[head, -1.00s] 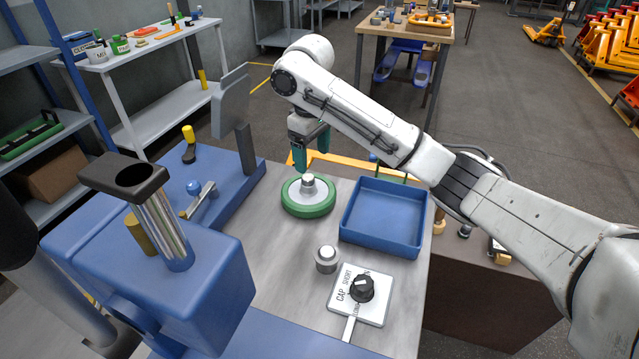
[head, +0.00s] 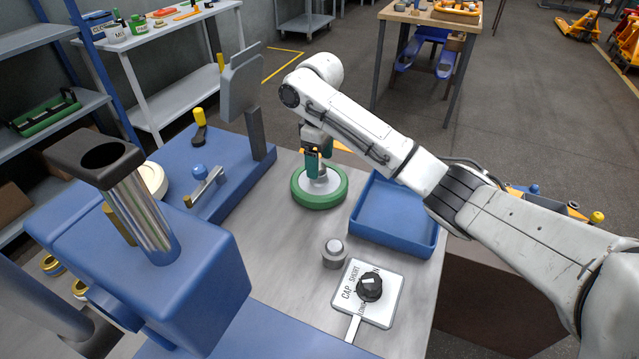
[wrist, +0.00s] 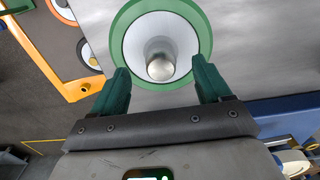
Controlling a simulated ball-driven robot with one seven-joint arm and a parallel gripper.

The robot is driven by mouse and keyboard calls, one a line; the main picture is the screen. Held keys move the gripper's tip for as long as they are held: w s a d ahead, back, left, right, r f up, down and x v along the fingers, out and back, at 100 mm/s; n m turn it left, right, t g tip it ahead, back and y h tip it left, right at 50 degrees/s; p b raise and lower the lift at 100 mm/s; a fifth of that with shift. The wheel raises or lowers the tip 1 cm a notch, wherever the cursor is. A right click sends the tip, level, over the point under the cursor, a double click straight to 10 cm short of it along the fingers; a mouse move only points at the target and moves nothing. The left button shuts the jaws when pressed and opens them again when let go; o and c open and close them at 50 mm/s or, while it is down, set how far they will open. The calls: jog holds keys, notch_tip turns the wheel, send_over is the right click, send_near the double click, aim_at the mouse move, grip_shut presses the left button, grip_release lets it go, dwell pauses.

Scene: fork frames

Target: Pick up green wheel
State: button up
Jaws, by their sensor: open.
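The green wheel (head: 303,196) lies flat on the grey worktop, with a pale face and a metal hub in its middle. My gripper (head: 317,170) points down over the wheel's hub. In the wrist view the green rim (wrist: 124,19) and the metal hub (wrist: 160,64) show just ahead of the fingers. My gripper (wrist: 161,80) is open, one green finger on each side of the hub. The fingers overlap the near part of the wheel in that view; I cannot tell whether they touch it.
An empty blue tray (head: 394,246) stands right of the wheel. A small metal button post (head: 335,252) and a white plate with a black knob (head: 370,287) are nearer. A blue machine (head: 190,290) fills the left. Bare worktop lies between them.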

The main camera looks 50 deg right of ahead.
aim_at(319, 181)
jog(key=shift+f, duration=1.55)
grip_shut()
jog(key=shift+r, duration=0.1)
